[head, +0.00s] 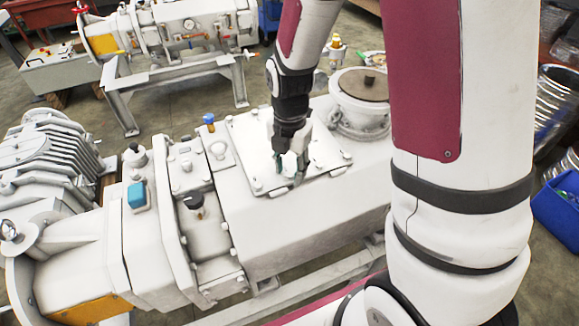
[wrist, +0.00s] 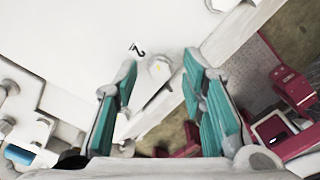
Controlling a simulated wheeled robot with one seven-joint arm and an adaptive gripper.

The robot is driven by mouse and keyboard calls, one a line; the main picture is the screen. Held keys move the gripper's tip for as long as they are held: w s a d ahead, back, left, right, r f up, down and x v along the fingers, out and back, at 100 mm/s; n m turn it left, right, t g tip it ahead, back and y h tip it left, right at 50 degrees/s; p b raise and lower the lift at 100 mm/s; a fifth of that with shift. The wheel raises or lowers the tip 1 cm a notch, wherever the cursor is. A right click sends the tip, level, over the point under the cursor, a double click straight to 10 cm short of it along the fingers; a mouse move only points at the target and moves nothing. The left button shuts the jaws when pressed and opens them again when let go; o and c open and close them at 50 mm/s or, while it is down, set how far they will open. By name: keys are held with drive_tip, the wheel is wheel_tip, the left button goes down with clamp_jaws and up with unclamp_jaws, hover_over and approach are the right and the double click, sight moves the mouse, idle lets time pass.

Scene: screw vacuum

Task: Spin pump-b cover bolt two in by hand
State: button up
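The pump cover (head: 250,130) is a flat white plate on top of the long white pump housing, with bolts around its edge. My gripper (head: 292,178) points down over the cover's near edge in the head view. In the wrist view my gripper (wrist: 160,62) has its two teal-padded fingers spread apart. A pale bolt head (wrist: 160,70) with a small yellow mark shows between the fingers, with gaps on both sides. A black "2" label (wrist: 137,49) is printed beside it on the cover.
A round flanged port (head: 360,90) stands right of the cover. A blue-capped fitting (head: 209,121) and a black knob (head: 194,201) rise to its left. A second pump (head: 190,30) stands behind. A blue bin (head: 560,210) is at the far right.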

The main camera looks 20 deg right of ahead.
clamp_jaws()
drive_tip(key=shift+m, duration=0.3)
